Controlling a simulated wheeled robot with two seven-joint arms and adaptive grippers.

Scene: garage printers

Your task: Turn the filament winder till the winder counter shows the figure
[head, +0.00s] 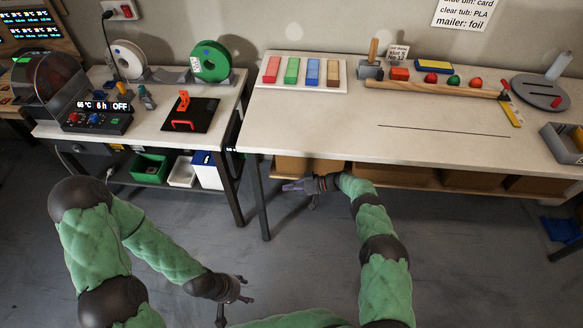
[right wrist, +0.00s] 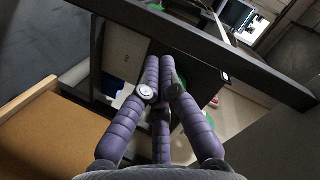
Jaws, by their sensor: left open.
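No winder with a readable counter can be made out for certain. A round dark grey disc (head: 540,91) with a pale upright post and a small red part lies at the right end of the long bench; I cannot tell whether it is the winder. My left gripper (head: 233,311) is open and empty, low over the floor in front of the benches. My right gripper (head: 291,187) is just below the front edge of the long bench. In the right wrist view its purple fingers (right wrist: 160,62) come together at the tips, with nothing seen between them.
A black plate with a red handle (head: 184,124) lies there. The long bench's front middle (head: 330,125) is clear.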

